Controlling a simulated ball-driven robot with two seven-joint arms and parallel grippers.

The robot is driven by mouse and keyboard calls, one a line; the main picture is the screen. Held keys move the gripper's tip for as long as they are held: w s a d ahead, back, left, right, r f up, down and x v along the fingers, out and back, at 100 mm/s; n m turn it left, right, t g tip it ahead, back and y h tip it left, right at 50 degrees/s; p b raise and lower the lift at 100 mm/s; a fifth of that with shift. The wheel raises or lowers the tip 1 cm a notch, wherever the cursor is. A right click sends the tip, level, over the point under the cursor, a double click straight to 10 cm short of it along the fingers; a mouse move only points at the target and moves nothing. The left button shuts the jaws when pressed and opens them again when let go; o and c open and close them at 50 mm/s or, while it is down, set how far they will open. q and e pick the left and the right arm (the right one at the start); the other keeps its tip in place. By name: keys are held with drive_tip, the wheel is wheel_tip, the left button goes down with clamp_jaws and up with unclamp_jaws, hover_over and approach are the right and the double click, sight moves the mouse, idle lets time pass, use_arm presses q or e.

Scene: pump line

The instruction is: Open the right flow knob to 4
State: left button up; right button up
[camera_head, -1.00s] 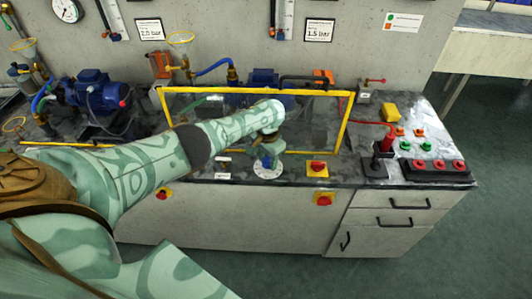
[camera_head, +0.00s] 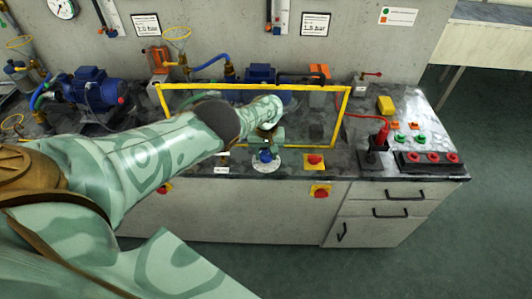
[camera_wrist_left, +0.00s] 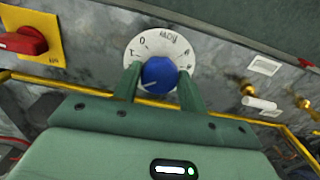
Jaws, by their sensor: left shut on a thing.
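The blue flow knob (camera_head: 266,156) sits on a round white dial (camera_head: 267,168) at the front of the bench. My left gripper (camera_head: 267,143) reaches down onto it from behind. In the left wrist view the blue knob (camera_wrist_left: 160,75) is between the two green fingers (camera_wrist_left: 160,82), which are shut on its sides. The dial (camera_wrist_left: 147,45) shows marks around its rim. A pale pointer line on the knob runs toward the lower left of that view; the mark it meets is hidden. My right gripper is in no view.
A yellow-framed clear guard (camera_head: 342,120) stands behind the knob. A red switch on a yellow plate (camera_head: 315,160) is right of the dial. Farther right are a black lever with red grip (camera_head: 383,135) and several red buttons (camera_head: 433,157). Blue pumps (camera_head: 90,88) stand at left.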

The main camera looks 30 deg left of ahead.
sight(267, 155)
use_arm(q)
drive_tip(key=n, duration=0.4)
drive_tip(key=shift+w, duration=0.1)
drive_tip(key=shift+w+r+n, duration=0.1)
drive_tip(key=shift+n, duration=1.7)
drive_tip(key=o, duration=0.9)
drive_tip(key=shift+o, duration=0.4)
wheel_tip(267, 155, up, 16)
drive_tip(key=p, duration=1.3)
drive_tip(key=shift+r, duration=0.15)
